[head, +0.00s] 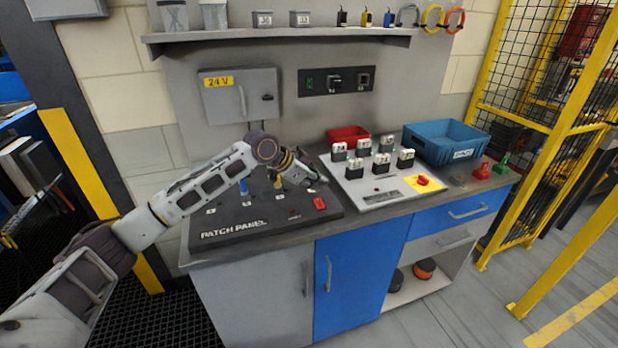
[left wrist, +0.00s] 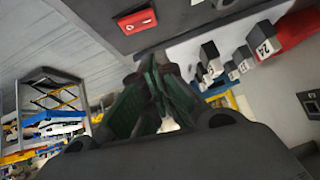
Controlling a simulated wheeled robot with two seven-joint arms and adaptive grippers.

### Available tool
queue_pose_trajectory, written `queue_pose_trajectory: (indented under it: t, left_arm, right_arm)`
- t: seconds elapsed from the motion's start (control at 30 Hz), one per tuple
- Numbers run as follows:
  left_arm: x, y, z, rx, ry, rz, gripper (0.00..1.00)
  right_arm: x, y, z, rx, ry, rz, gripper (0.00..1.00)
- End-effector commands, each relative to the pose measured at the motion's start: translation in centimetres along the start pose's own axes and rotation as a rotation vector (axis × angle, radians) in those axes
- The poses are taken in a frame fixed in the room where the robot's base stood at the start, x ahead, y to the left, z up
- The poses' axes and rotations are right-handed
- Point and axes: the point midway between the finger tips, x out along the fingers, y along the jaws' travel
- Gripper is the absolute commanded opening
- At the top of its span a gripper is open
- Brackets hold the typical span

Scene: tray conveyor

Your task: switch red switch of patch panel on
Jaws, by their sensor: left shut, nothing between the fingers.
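The dark patch panel (head: 225,237) lies on the left part of the workbench, with "PATCH PANEL" on its front edge. Its red switch (head: 320,203) is at the panel's right front. The red switch also shows at the top of the left wrist view (left wrist: 137,21). I cannot tell its on or off position. My left gripper (head: 316,184) is shut and empty, above the panel's right side, just behind the red switch and apart from it. Its dark green fingers (left wrist: 158,95) show in the left wrist view. My right gripper is not in view.
A light panel (head: 355,192) with several numbered blocks and a red knob on yellow (head: 424,182) stands right of the patch panel. Blue and yellow plugs stand on the patch panel near my arm. A blue bin (head: 447,141) and red tray (head: 347,134) are behind.

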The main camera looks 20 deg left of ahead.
Motion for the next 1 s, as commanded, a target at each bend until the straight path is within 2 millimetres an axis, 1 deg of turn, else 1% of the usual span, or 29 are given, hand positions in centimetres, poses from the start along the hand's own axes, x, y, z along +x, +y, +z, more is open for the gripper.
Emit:
queue_pose_trajectory:
  t: [0.03, 0.1, 0.3, 0.4, 0.53, 0.67, 0.83, 1.0]
  left_arm:
    - [0.7, 0.1, -0.1, 0.001, 0.001, 0.001, 0.00]
    - [1.4, 0.0, 0.8, 0.000, -0.002, 0.000, 0.00]
    - [2.8, 0.1, 2.2, 0.000, -0.001, 0.000, 0.00]
    - [3.2, 0.0, 2.6, 0.001, 0.000, 0.000, 0.00]
    - [3.4, 0.0, 2.8, 0.001, 0.000, 0.000, 0.00]
    - [3.4, 0.0, 2.9, 0.001, 0.000, 0.000, 0.00]
    - [3.4, 0.0, 2.9, 0.001, 0.000, 0.000, 0.00]
    - [3.5, 0.0, 2.9, -0.006, 0.000, 0.006, 0.00]
  right_arm:
    - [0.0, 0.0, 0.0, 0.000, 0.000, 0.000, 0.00]
    - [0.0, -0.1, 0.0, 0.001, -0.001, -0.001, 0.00]
    - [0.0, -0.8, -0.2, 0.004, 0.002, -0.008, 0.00]
    - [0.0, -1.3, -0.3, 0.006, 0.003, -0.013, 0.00]
    - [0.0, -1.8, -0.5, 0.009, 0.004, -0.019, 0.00]
    - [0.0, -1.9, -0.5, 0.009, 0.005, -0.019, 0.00]
    - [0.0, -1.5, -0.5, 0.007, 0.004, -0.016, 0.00]
    - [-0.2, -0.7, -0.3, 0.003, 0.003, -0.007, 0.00]
